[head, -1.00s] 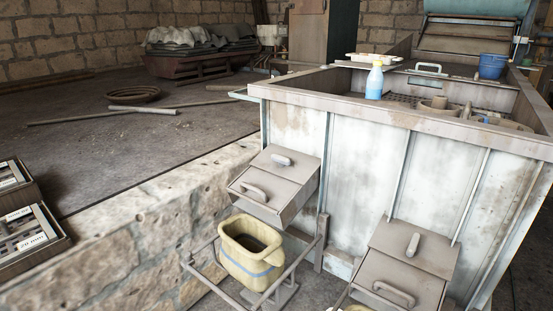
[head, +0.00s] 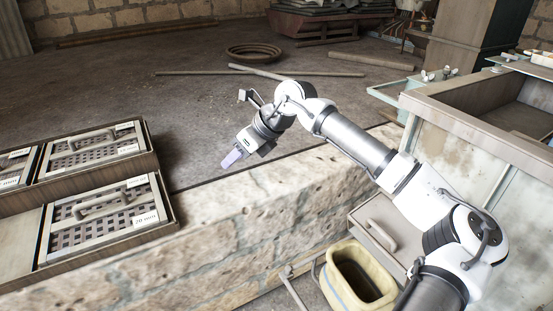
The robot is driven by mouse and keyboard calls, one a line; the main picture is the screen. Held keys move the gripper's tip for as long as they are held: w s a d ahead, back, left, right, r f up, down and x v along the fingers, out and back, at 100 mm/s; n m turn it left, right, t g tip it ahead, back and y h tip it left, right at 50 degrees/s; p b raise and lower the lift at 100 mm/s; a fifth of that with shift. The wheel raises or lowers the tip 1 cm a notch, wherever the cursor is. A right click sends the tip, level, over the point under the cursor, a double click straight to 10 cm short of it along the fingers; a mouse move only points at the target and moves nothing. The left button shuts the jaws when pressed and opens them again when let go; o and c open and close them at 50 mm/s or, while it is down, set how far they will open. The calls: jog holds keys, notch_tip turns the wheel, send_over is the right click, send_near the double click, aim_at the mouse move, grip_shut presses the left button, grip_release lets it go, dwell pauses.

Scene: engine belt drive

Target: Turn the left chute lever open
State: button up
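The left chute (head: 362,220) is a grey metal box on the front of the pale bin, right of centre in the head view. One bar handle (head: 381,236) shows on its lower front face. My arm crosses in front of the chute's upper right part, and no other handle on it can be seen. My gripper (head: 232,159) is held out to the left of the chute, over the stone ledge, and apart from the chute. Its pale fingertips point down and left. Their gap cannot be made out, and nothing is seen held.
A yellow bucket (head: 342,290) stands below the chute in a metal frame (head: 292,290). The stone wall (head: 235,225) runs below my gripper. Trays with perforated screens (head: 88,152) lie at left. Pipes (head: 205,73) and a round ring (head: 254,52) lie on the floor behind.

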jog(key=w+d+m+t+h+p, duration=0.1)
jog(key=d+m+h, duration=0.15)
jog(key=d, duration=0.85)
jog(key=w+d+m+h, duration=0.1)
jog(key=w+d+h, duration=0.15)
jog(key=d, duration=0.85)
jog(key=s+d+r+m+g+h+p, duration=0.1)
jog(key=s+d+m+h, duration=0.15)
jog(key=d, duration=0.85)
jog(key=s+d+r+m+h, duration=0.1)
jog(key=s+d+r+h, duration=0.2)
jog(key=d, duration=0.8)
jog(key=p+x, duration=0.1)
jog(key=x, duration=0.4)
jog(key=s+p+x, duration=0.1)
jog(key=x, duration=0.3)
jog(key=p+x, duration=0.2)
jog(key=x, duration=0.3)
jog(key=shift+s+a+f, duration=0.1)
jog(key=shift+s+f, duration=0.2)
jog(key=shift+f, duration=0.2)
grip_shut()
